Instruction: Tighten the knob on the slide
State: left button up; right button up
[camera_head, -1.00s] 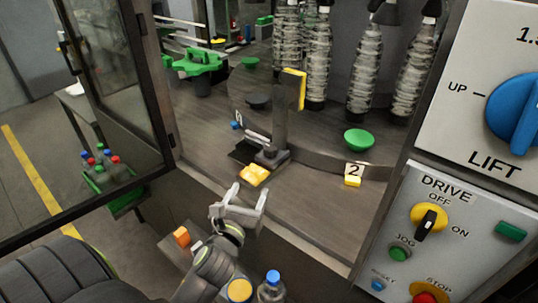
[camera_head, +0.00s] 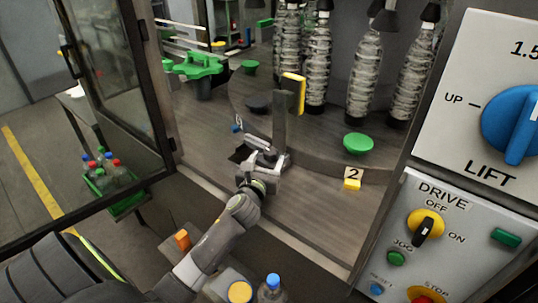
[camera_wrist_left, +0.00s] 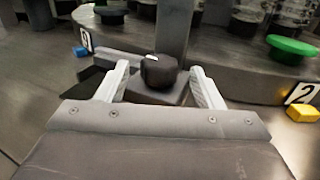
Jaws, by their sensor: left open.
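The slide shows in the left wrist view as a grey block (camera_wrist_left: 178,93) at the foot of an upright post (camera_wrist_left: 176,28). A dark rounded knob (camera_wrist_left: 158,72) sits on it. My left gripper (camera_wrist_left: 160,75) is open, one finger on each side of the knob, with gaps visible on both sides. In the head view my left gripper (camera_head: 269,154) is at the foot of the post (camera_head: 279,115) and mostly hides the slide and knob. The post has a yellow frame-shaped piece (camera_head: 301,93) near its top. My right gripper is in neither view.
Behind the post stands a round platform with wrapped bottles (camera_head: 365,72) and a green disc (camera_head: 358,143). A yellow block (camera_head: 352,185) lies by a "2" label. A control panel (camera_head: 455,190) stands right, an open glazed door (camera_head: 110,90) left. A blue-capped bottle (camera_head: 272,288) is in front.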

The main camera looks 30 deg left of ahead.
pick_arm(q)
jog(key=shift+x, duration=1.2)
jog(key=c, duration=1)
